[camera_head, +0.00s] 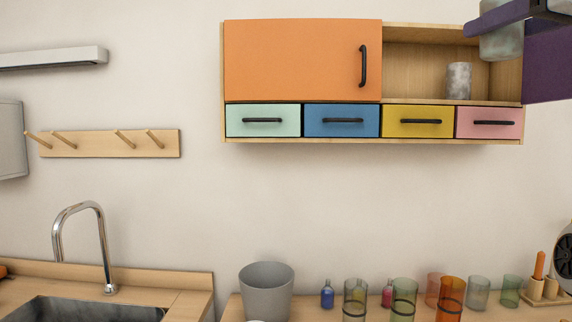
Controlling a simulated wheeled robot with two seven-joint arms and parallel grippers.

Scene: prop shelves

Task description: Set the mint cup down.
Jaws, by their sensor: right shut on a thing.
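The mint cup (502,44) is at the top right, partly cut off by the top edge of the view and partly covered by my gripper. My right gripper (505,16) comes in from the top right corner and is shut on the mint cup. It holds the cup in front of the upper right part of the wall cabinet, above and to the right of a grey marbled cup. My left gripper is not in view.
The wall cabinet has an open compartment (420,62) holding the grey marbled cup (459,80). A purple panel (547,62) stands at its right. An orange door (300,60) is closed at left. Several glasses, a grey bin (266,292) and a sink (80,310) are below.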

